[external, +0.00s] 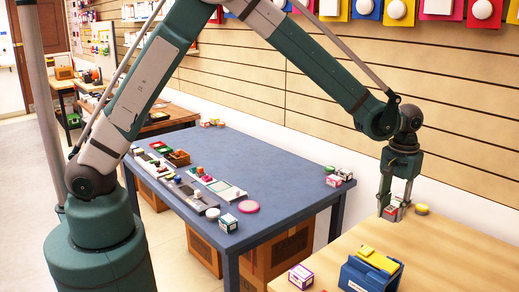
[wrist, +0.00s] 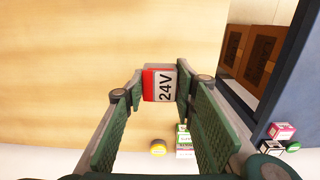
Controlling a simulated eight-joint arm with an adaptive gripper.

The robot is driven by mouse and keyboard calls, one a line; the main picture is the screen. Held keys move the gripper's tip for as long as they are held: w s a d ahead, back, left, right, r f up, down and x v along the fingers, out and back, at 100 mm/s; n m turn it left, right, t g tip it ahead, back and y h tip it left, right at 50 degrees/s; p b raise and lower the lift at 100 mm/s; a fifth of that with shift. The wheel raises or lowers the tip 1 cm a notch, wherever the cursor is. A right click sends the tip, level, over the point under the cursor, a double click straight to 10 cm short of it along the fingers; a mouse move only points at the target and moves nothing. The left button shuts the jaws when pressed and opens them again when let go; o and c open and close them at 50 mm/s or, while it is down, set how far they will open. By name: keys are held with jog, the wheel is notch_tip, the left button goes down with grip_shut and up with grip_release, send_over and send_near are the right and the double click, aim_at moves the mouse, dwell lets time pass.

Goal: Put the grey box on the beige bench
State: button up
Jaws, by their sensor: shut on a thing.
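A small grey box with a red side and "24V" lettering (wrist: 161,86) is between the fingertips of my gripper (wrist: 160,88) in the wrist view. The gripper is shut on it. In the external view my gripper (external: 395,205) points down over the far left part of the beige bench (external: 440,245), with the small box (external: 391,213) low at its tips. I cannot tell whether the box touches the bench. The bench's bare top (wrist: 60,70) fills the left of the wrist view.
A yellow round thing (external: 421,209) is just right of my gripper; it also shows in the wrist view (wrist: 158,148), near a white-and-green box (wrist: 184,151). A blue holder (external: 370,276) and purple-white box (external: 300,276) are at the bench's front. A blue table (external: 270,165) stands left.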

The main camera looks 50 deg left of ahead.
dwell(0.3)
send_over(385, 244)
jog(key=shift+s+f+b, duration=0.1)
jog(key=shift+f+b, duration=0.2)
jog(key=shift+f, duration=2.85)
jog(key=shift+f, duration=1.85)
jog(key=shift+f+b, duration=0.1)
jog(key=shift+b, duration=0.2)
jog(key=o, duration=0.5)
jog(key=shift+f, duration=0.1)
jog(key=shift+c, duration=0.2)
jog(key=o, duration=0.4)
jog(key=shift+r, duration=0.2)
